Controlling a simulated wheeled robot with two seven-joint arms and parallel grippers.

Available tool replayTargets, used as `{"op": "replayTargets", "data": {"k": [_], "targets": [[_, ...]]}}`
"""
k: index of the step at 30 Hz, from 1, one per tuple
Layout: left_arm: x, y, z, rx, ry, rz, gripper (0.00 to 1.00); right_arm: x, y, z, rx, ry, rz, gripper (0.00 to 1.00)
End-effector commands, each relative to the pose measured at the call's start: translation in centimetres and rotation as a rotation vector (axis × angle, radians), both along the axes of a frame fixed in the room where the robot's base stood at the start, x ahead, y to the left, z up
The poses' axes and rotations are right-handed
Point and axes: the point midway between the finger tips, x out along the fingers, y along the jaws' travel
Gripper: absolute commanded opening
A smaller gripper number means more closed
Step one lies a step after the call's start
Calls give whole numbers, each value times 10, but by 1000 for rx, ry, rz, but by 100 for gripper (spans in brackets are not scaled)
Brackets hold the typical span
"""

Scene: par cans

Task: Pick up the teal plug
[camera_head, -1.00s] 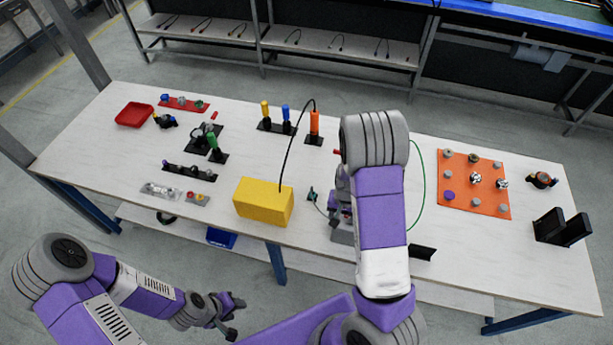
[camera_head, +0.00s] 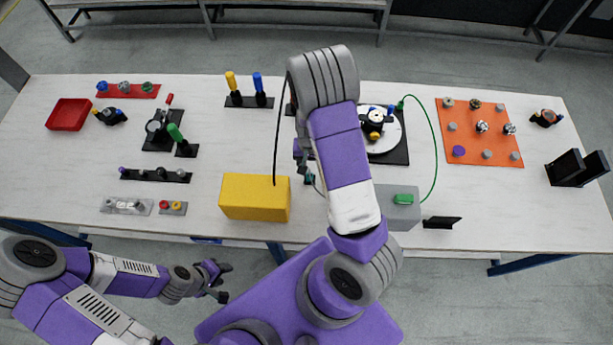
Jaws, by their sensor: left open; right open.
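The small teal plug (camera_head: 309,181) lies on the table just right of the yellow box, with a thin grey cable trailing from it. My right forearm partly covers the area around it. My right gripper (camera_head: 307,171) shows only in part beside the forearm, with its fingers close above the plug. It is open, and I cannot tell whether the fingers touch the plug. My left gripper (camera_head: 224,282) is open and empty, low in front of the table's near edge.
A yellow box (camera_head: 255,198) with a black cable stands left of the plug. A grey box (camera_head: 398,213) with a green connector and green cable is on the right. An orange board (camera_head: 477,130) and a black holder (camera_head: 578,168) lie further right.

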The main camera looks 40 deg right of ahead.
Motion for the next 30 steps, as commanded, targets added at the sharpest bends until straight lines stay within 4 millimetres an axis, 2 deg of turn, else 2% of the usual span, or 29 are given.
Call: {"op": "replayTargets", "data": {"k": [16, 26, 30], "targets": [[0, 0, -14, 0, 0, -1, 43, -4, 1, -69, 1, 2, -1, 53], [0, 0, -15, 0, 0, 0, 43, -3, 2, -75, -1, -1, 0, 53], [0, 0, -15, 0, 0, 0, 43, -3, 2, -74, 0, 0, 0, 32]]}}
